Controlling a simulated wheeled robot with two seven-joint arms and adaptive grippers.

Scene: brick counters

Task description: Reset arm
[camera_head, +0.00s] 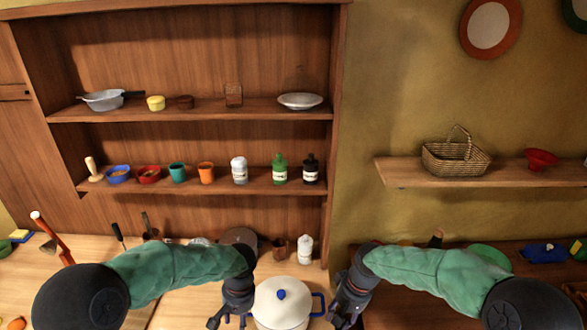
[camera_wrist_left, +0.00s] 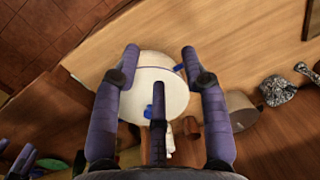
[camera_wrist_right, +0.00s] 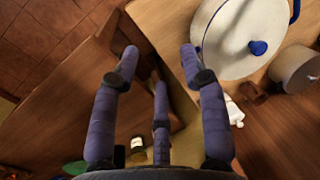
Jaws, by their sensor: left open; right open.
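My left gripper (camera_head: 230,318) is open and empty in the head view, just left of a white pot (camera_head: 282,305) with a blue knob and blue handles. In the left wrist view, the open fingers of my left gripper (camera_wrist_left: 160,62) spread above the pot lid (camera_wrist_left: 158,90). My right gripper (camera_head: 343,318) is at the right side of the pot in the head view. In the right wrist view, my right gripper (camera_wrist_right: 158,55) is open and empty over the counter edge, with the pot (camera_wrist_right: 240,40) to the upper right of its fingers.
A wooden shelf unit (camera_head: 190,112) holds a pan, cups and bottles behind the counter. A white bottle (camera_head: 305,250) stands behind the pot. A wall shelf (camera_head: 405,172) bears a wicker basket (camera_head: 454,158) and a red funnel-like item (camera_head: 541,158). A darker counter with several items lies at right.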

